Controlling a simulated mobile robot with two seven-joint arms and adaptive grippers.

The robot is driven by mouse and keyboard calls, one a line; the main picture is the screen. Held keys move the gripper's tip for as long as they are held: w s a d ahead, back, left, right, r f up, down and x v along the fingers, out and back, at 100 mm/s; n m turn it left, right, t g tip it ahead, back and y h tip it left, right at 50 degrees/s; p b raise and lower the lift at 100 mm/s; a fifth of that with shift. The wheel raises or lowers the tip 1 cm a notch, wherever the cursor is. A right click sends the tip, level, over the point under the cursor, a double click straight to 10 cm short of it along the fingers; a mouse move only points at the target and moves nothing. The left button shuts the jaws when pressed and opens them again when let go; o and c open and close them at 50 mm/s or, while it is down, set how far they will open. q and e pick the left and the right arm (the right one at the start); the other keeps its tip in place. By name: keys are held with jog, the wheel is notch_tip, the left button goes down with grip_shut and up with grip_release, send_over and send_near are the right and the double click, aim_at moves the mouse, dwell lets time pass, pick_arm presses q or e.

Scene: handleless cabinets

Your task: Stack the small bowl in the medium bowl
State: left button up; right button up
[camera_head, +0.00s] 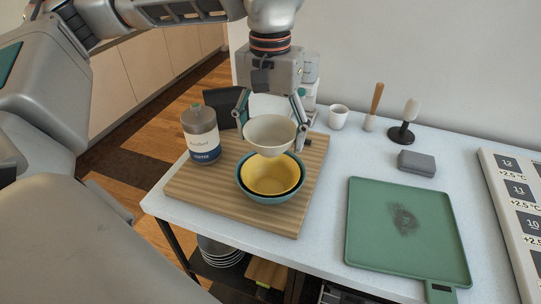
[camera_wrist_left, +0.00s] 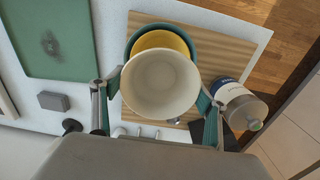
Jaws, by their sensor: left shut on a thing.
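My left gripper (camera_head: 271,124) is shut on the small cream bowl (camera_head: 269,136), with one finger on each side of it. The small bowl is upright and held above the yellow medium bowl (camera_head: 270,178), covering its back part in the head view. The medium bowl sits inside a larger teal bowl (camera_head: 272,199) on a wooden board. In the left wrist view the small bowl (camera_wrist_left: 160,84) lies between the fingers and hides most of the yellow bowl (camera_wrist_left: 162,40) and the teal bowl (camera_wrist_left: 134,42). My right gripper is not in view.
The wooden board (camera_head: 207,197) also carries a coffee jar (camera_head: 201,135), left of the bowls. A green tray (camera_head: 408,235) lies to the right. A grey block (camera_head: 416,163), a white cup (camera_head: 338,117) and two brush-like tools stand at the back. Table between board and tray is clear.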

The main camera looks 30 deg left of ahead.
pick_arm(q)
jog(key=shift+f, duration=2.7)
jog(key=shift+f, duration=0.55)
jog(key=shift+f, duration=0.1)
jog(key=o, duration=1.1)
jog(key=shift+o, duration=0.2)
notch_tip(320, 180, up, 13)
jog(key=shift+r+p, duration=0.2)
jog(key=shift+p, duration=0.1)
